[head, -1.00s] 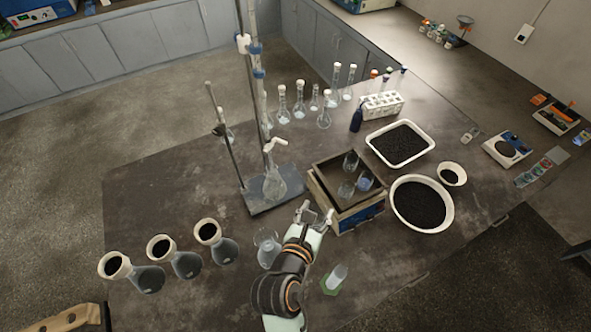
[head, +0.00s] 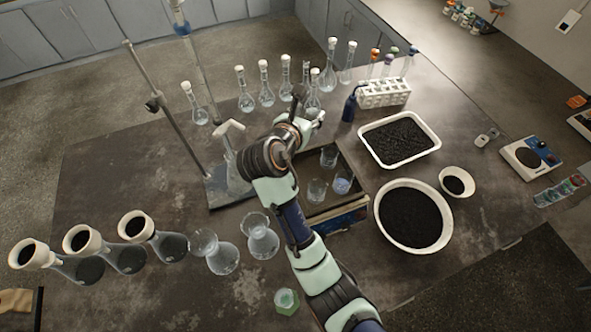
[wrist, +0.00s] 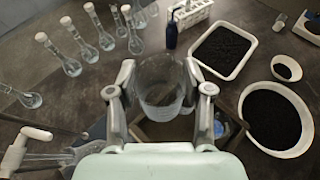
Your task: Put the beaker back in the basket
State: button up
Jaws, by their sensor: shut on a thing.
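My gripper (wrist: 160,75) is shut on a clear glass beaker (wrist: 160,88), held between its two fingers in the wrist view. In the head view my gripper (head: 312,116) is above the far edge of the basket, and my arm hides most of what it holds. The basket (head: 355,200) is a square, dark-floored box with a blue front, and my arm covers its left part. Several clear glass vessels (head: 342,183) stand inside it. In the wrist view the basket (wrist: 160,133) shows partly below the beaker, behind my fingers.
Stoppered flasks (head: 265,92) stand behind the gripper. A stand with a rod (head: 172,118) is to the left. A white tray (head: 432,153) and a round bowl (head: 444,236) of black grains lie right. A small vessel (head: 286,299) sits on a green pad in front.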

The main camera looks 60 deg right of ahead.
notch_tip(320, 180, down, 20)
jog(key=b, duration=0.5)
jog(key=shift+a, duration=0.1)
jog(key=shift+f, duration=0.15)
jog(key=o, duration=1.2)
jog(key=p+v, duration=1.1)
jog(key=v, duration=0.1)
jog(key=shift+r+p, duration=0.2)
jog(key=shift+p, duration=0.2)
